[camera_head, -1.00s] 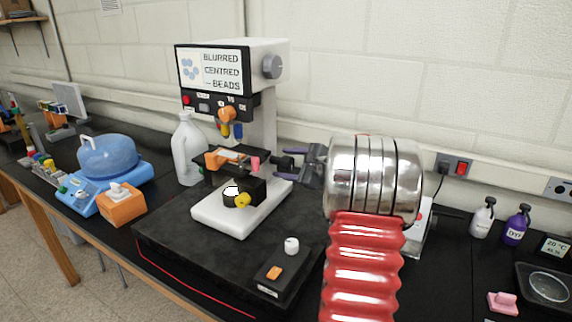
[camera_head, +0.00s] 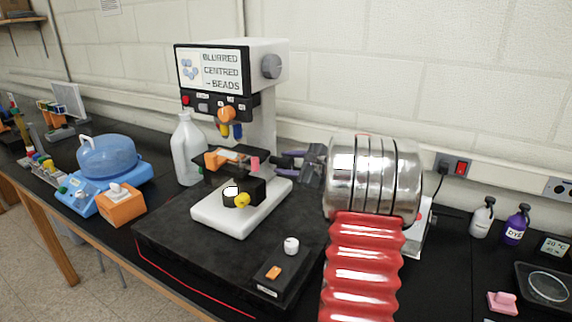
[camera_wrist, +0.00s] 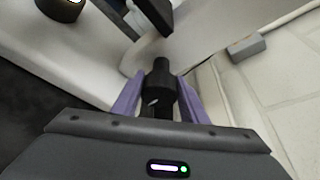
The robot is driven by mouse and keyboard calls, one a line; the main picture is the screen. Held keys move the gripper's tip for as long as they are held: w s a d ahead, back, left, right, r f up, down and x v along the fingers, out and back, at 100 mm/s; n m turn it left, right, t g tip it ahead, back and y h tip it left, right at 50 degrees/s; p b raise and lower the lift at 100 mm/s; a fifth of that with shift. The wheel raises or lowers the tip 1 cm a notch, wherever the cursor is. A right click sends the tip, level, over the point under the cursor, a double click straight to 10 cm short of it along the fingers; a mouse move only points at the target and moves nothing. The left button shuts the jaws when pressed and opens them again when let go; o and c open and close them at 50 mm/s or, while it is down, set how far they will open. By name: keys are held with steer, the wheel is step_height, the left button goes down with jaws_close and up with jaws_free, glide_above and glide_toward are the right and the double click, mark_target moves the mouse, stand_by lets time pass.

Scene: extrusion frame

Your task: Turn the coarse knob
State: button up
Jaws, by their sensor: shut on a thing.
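The microscope (camera_head: 262,105) stands on a dark slab, with a lit screen reading "BLURRED CENTRED ~BEADS". My gripper (camera_head: 283,164) reaches in from the right, beside the stage (camera_head: 222,172). In the wrist view its two purple fingers (camera_wrist: 158,97) stand on either side of a dark round knob (camera_wrist: 160,82) and are shut on it. A small white mark shows on the knob. The head view hardly shows the knob, as the fingers cover it.
A control box (camera_head: 282,275) with a white knob and an orange button lies at the slab's front. A clear jug (camera_head: 188,150) stands behind left, and a blue centrifuge-like device (camera_head: 108,165) is farther left. Bottles (camera_head: 516,226) stand at the right.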

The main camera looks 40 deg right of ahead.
steer(key=shift+m+y, duration=0.5)
steer(key=shift+m, duration=0.3)
steer(key=shift+a, duration=0.1)
steer(key=o, duration=1)
steer(key=shift+s+d+r, duration=0.2)
steer(key=shift+s, duration=0.25)
steer(key=v, duration=1.2)
steer(key=shift+s+r, duration=0.25)
steer(key=shift+r, duration=0.05)
